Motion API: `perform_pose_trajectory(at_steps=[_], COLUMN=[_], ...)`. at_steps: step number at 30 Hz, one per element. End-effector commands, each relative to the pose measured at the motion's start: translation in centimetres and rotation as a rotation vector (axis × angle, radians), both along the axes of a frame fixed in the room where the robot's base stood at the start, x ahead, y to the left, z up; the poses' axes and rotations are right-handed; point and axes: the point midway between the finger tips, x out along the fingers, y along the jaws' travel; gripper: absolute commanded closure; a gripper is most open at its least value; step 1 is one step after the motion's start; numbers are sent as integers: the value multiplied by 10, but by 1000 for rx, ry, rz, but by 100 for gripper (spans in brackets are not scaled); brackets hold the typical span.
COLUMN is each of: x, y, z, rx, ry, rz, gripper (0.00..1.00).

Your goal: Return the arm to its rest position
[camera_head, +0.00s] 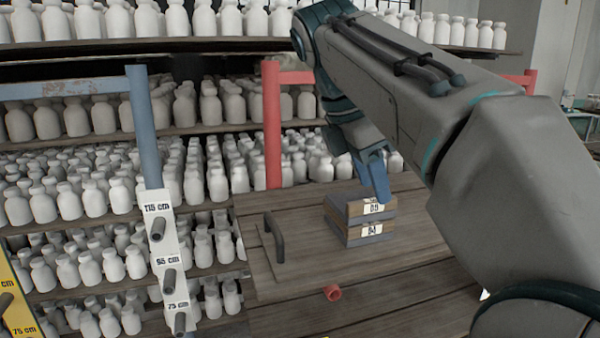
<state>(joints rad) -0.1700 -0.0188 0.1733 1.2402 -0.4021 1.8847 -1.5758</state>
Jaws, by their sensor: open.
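My arm reaches in from the right side of the head view, bends at the upper middle and points down. My gripper (374,178) is at its end, with blue fingers. It is open, and its fingers are in front of or just above a small stack of grey and brown boxes (352,236) with number labels. I cannot tell whether a finger touches the top box. The boxes sit on a wooden plank table (300,290). No object shows held in the gripper.
A dark handle (274,238) stands on the table left of the boxes, and a small red ring (333,293) lies near the front. Shelves of white bottles (100,190) fill the back. A blue post (143,125) with a height-marked board (160,250) and a red post (271,125) stand at left.

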Motion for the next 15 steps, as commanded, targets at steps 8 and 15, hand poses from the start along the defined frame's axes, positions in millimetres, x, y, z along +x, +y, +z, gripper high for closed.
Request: perform_pose_trajectory(at_steps=[8, 15], x=[-8, -23], y=[-8, -20], z=[-31, -81], rx=[59, 166], ry=[-83, -194], rz=[-167, -435], gripper=[58, 58])
